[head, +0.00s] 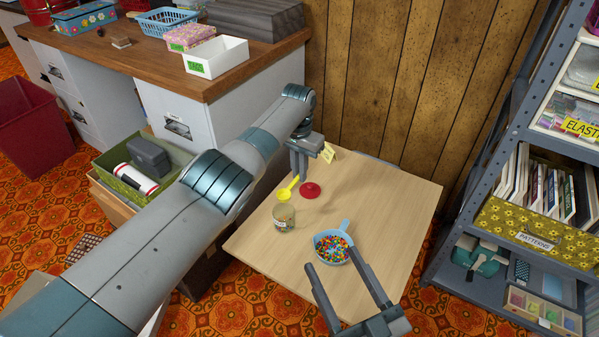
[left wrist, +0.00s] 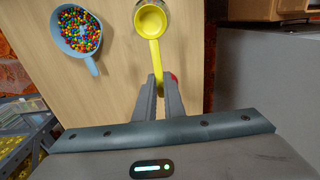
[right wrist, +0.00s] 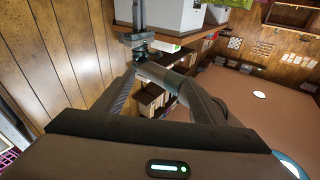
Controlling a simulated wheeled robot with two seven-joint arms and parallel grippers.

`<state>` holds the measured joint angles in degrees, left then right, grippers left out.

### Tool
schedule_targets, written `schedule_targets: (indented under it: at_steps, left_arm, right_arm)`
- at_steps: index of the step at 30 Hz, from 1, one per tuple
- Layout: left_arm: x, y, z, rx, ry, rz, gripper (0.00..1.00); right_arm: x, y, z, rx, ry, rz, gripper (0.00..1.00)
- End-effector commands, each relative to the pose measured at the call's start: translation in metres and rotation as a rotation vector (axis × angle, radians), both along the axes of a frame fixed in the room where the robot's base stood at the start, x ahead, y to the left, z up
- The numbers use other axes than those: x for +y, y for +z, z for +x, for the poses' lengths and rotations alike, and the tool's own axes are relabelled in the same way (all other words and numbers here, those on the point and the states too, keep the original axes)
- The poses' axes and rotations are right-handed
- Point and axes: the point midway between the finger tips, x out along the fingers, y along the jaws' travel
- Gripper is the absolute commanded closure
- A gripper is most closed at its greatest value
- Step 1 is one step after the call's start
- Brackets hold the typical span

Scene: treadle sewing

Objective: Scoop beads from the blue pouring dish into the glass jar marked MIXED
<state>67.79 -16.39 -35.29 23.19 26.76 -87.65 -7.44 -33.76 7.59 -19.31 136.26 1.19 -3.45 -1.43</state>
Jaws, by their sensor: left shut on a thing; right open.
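My left gripper (head: 299,176) is shut on the handle of a yellow scoop (head: 286,193). In the left wrist view the scoop's bowl (left wrist: 150,21) looks empty and overlaps the glass jar (left wrist: 167,5); its height over the jar is unclear. The jar (head: 284,218) stands upright on the table with a pale label too small to read. The blue pouring dish (head: 345,228), with many coloured beads (head: 331,249), sits right of the jar; it also shows in the left wrist view (left wrist: 93,66). My right gripper (head: 330,260) is open and empty, its fingers overlapping the dish's near side in the head view.
A red lid (head: 310,190) lies on the wooden table (head: 390,190) behind the jar. A small yellow card (head: 328,153) stands at the back. The table's right part is clear. A grey shelf rack (head: 470,190) stands to the right, a desk (head: 190,85) to the left.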

Motion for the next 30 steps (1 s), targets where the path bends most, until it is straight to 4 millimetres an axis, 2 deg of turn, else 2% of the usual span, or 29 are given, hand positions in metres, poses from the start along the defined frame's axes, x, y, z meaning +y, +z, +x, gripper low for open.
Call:
schedule_targets:
  at_steps: [30]
  left_arm:
    - [-0.001,-0.002,0.000,0.015,0.000,0.010,1.00]
  right_arm:
    - [0.002,0.045,-0.015,-0.249,-0.001,0.081,0.36]
